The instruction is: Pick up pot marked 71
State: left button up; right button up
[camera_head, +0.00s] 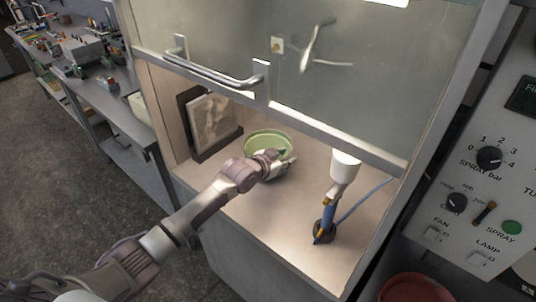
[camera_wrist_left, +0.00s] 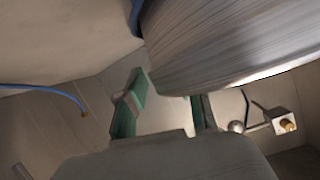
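A green round pot (camera_head: 268,141) stands inside the booth, left of its middle. No number 71 can be read on it. My left gripper (camera_head: 284,158) is at the pot's near right side and covers part of it. In the left wrist view, my left gripper (camera_wrist_left: 165,108) has its two green-padded fingers apart. A large grey, ribbed, curved surface (camera_wrist_left: 235,40), probably the pot's side, fills the upper right, close to the fingertips. Whether a finger touches it or the wall lies between the fingers cannot be told. My right gripper is not in view.
A spray gun (camera_head: 330,205) with a white cup and blue hose stands right of the pot. A framed panel (camera_head: 213,122) leans at the left wall. The raised glass front with its handle (camera_head: 215,78) hangs above. A red bowl (camera_head: 415,289) sits outside, lower right.

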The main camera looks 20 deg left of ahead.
pick_arm(q)
grip_shut()
jog(key=shift+r, duration=0.1)
dwell(0.3)
